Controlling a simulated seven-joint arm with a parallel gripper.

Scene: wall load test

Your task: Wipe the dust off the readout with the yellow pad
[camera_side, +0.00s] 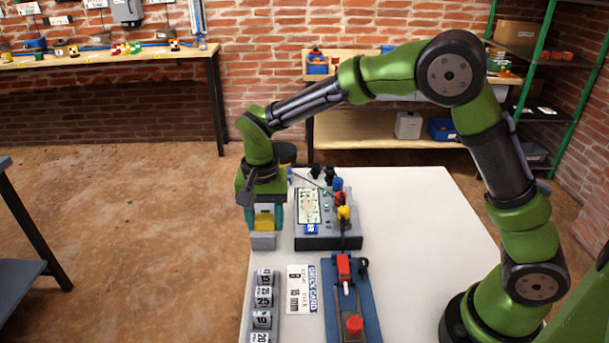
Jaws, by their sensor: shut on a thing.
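My gripper (263,238) points down at the left edge of the white table, just left of the grey instrument box. It is shut on the yellow pad (264,221), which shows only in part between the jaws. The readout (308,205) is a pale panel on top of the grey box (330,243), with faint darker patches that may be dust. The pad is beside the box and apart from the readout as far as I can see. The pad's underside is hidden.
Coloured plugs and knobs (343,213) stand on the box's right side, with a thin cable. In front lie a rack of numbered weights (263,298), a check card (301,290) and a blue fixture with red parts (347,300). The table's right side (420,220) is clear.

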